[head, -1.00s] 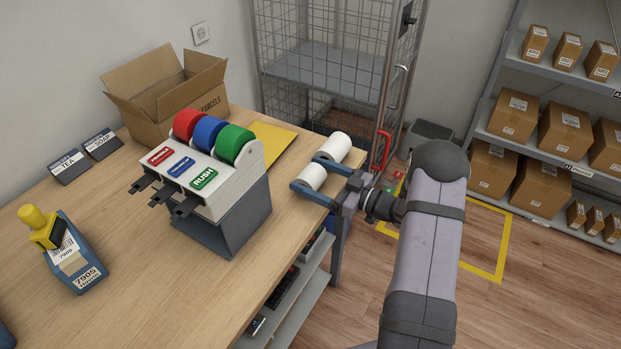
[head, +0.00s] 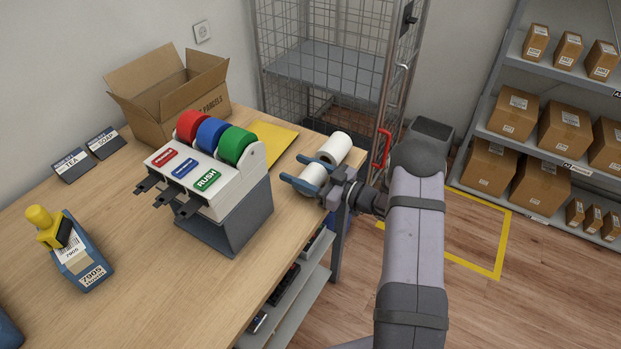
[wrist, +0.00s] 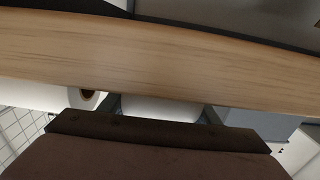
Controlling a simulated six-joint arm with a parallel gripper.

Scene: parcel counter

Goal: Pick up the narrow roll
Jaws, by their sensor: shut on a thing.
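Two white rolls show at the counter's right end in the head view. The rear roll (head: 338,146) lies just behind the other, and its brown core (wrist: 89,99) shows at the left in the wrist view. The front one, which I take as the narrow roll (head: 311,173), is between the blue-grey fingers of my gripper (head: 309,175). It also shows as a white band between the fingers in the wrist view (wrist: 160,108). My gripper is shut on it. The fingers hide part of it, and I cannot tell whether it touches the counter.
A label dispenser (head: 215,195) with red, blue and green rolls stands to the left on the wooden counter (head: 130,250). A yellow envelope (head: 275,140) lies behind it, and an open carton (head: 170,100) stands farther back. A wire cage (head: 330,70) stands behind the counter's end.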

